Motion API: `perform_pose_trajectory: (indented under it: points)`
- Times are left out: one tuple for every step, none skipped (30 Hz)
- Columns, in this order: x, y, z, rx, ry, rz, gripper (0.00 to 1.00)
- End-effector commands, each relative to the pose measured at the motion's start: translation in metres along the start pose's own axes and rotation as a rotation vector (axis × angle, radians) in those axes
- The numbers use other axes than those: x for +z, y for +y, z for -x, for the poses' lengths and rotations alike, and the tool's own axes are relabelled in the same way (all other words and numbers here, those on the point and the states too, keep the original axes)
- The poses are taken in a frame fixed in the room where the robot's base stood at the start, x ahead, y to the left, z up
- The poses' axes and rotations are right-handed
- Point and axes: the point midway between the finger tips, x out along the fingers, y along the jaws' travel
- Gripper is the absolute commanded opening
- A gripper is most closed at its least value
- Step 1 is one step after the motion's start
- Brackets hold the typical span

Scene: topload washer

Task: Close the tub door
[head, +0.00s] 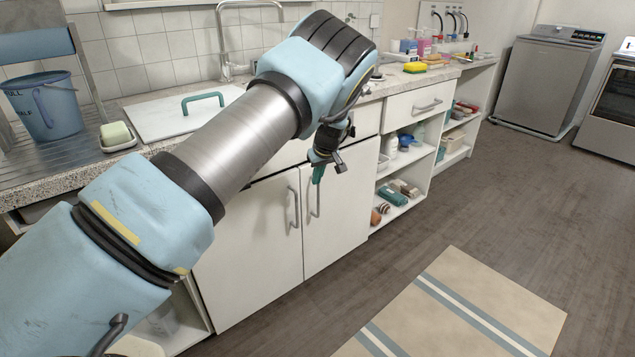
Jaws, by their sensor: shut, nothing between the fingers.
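A grey top-load washer (545,88) stands at the far right against the back wall, with a control panel on top. Its tub door is small and seen at a low angle in this view, and I cannot tell whether it is up or down. My gripper (318,174) is shut and empty. It points down in front of the white cabinet doors, far from the washer and to its left. My arm crosses the left and middle of the view and hides part of the counter.
A counter holds a blue bucket (45,105), a soap dish (117,137) and a white board with a green handle (165,112). Open shelves (405,185) stand right of the cabinet. Another appliance (612,105) is right of the washer. The floor is clear around a striped rug (470,300).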

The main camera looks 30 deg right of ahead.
Motion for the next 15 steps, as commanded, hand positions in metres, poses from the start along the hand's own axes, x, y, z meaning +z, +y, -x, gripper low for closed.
perform_pose_trajectory:
  points:
    - [0.001, 0.002, 0.006, 0.002, 0.000, -0.001, 0.00]
    - [0.001, 0.002, 0.009, 0.002, -0.001, -0.001, 0.00]
    - [0.001, 0.003, 0.015, 0.002, 0.000, -0.002, 0.00]
    - [0.001, 0.003, 0.019, 0.002, 0.000, -0.002, 0.00]
    - [0.001, 0.003, 0.023, 0.002, 0.000, -0.001, 0.00]
    - [0.001, 0.004, 0.029, 0.002, 0.000, -0.001, 0.00]
    - [0.001, 0.004, 0.033, 0.003, 0.000, -0.001, 0.00]
    - [0.001, 0.005, 0.038, 0.004, 0.000, -0.001, 0.00]
    - [0.001, 0.006, 0.045, 0.003, 0.000, -0.001, 0.00]
    - [0.001, 0.006, 0.050, 0.003, 0.000, -0.001, 0.00]
    - [0.001, 0.006, 0.055, 0.003, 0.000, -0.001, 0.00]
    - [0.001, 0.006, 0.060, 0.002, 0.000, -0.002, 0.00]
    - [0.001, 0.007, 0.065, 0.003, 0.000, -0.002, 0.00]
    - [0.001, 0.007, 0.069, 0.003, -0.001, -0.002, 0.00]
    - [0.001, 0.008, 0.073, 0.002, -0.001, -0.002, 0.00]
